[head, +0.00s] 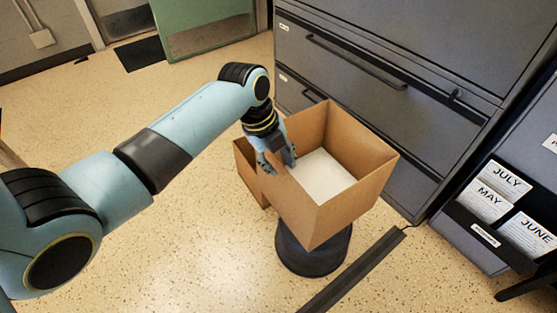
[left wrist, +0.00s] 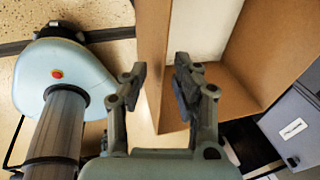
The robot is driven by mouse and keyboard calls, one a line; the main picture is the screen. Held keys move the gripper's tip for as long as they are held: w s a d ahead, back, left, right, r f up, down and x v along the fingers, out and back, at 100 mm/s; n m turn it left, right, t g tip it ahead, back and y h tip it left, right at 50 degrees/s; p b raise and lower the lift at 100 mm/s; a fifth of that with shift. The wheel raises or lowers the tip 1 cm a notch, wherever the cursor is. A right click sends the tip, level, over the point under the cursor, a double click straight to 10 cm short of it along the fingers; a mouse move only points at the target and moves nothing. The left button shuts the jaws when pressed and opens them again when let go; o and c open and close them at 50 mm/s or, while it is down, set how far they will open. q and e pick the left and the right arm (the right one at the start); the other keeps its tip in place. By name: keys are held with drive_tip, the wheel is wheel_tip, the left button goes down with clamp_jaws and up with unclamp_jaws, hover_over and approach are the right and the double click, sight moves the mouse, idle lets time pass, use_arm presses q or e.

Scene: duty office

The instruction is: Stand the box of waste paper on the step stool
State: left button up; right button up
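The box of waste paper (head: 345,213) is an open brown carton with white paper (head: 322,176) inside. It is upright above the black, round step stool (head: 313,258) and hides the stool's top, so I cannot tell whether it rests fully there. My left gripper (head: 279,163) is at the box's left wall, with one finger outside and one inside. In the left wrist view, its fingertips (left wrist: 160,84) are apart, with a gap around the wall of the box (left wrist: 153,50). My right gripper is out of view.
Grey drawer cabinets (head: 390,75) stand close behind. A dark strip (head: 355,272) crosses the floor at front right. A card holder (head: 487,236) is at the right. The floor at left is clear.

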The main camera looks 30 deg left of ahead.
use_arm(q)
drive_tip(key=p+v, duration=0.3)
drive_tip(key=v, duration=0.9)
drive_tip(key=s+a+f+n+y, duration=0.1)
drive_tip(key=s+f+n, duration=0.35)
drive_tip(key=f, duration=0.45)
drive_tip(key=s+a+f+n+g, duration=0.1)
drive_tip(key=s+a+f+n, duration=0.1)
drive_tip(key=s+f+n, duration=0.5)
drive_tip(key=s+a+f+n+y, duration=0.15)
drive_tip(key=s+f, duration=0.35)
drive_tip(key=f, duration=0.5)
drive_tip(key=s+f+n, duration=0.4)
drive_tip(key=s+f, duration=0.1)
drive_tip(key=s, duration=0.7)
drive_tip(key=s+f+n, duration=0.5)
drive_tip(key=s, duration=0.7)
drive_tip(key=shift+s+d, duration=0.3)
drive_tip(key=shift+s, duration=0.05)
drive_tip(key=shift+f+g, duration=0.15)
drive_tip(key=shift+g, duration=0.15)
